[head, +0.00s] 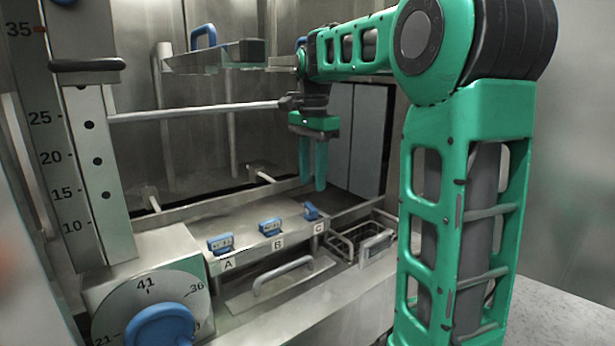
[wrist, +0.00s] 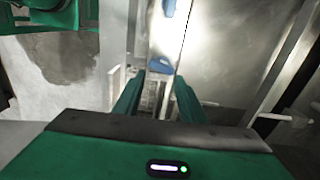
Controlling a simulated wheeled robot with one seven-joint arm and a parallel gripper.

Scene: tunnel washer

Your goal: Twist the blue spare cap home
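My gripper (head: 313,184) hangs fingers-down above the back right end of the steel ledge. Its two green fingers stand apart with nothing between them; the gap also shows in the wrist view (wrist: 159,76). Three blue pieces sit along the ledge: one by label A (head: 220,244), one by label B (head: 270,227) and one by label C (head: 311,211). The C piece is below the fingers in the head picture, apart from them. The wrist view shows a blue piece (wrist: 162,32) on a bright metal strip beyond the fingertips. I cannot tell which piece is the spare cap.
A large blue knob (head: 160,326) sits on a numbered dial at lower left. A steel drawer handle (head: 283,274) is below the ledge, with a wire basket (head: 375,243) to its right. A horizontal rod (head: 195,110) and a blue-handled plate (head: 205,62) are behind.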

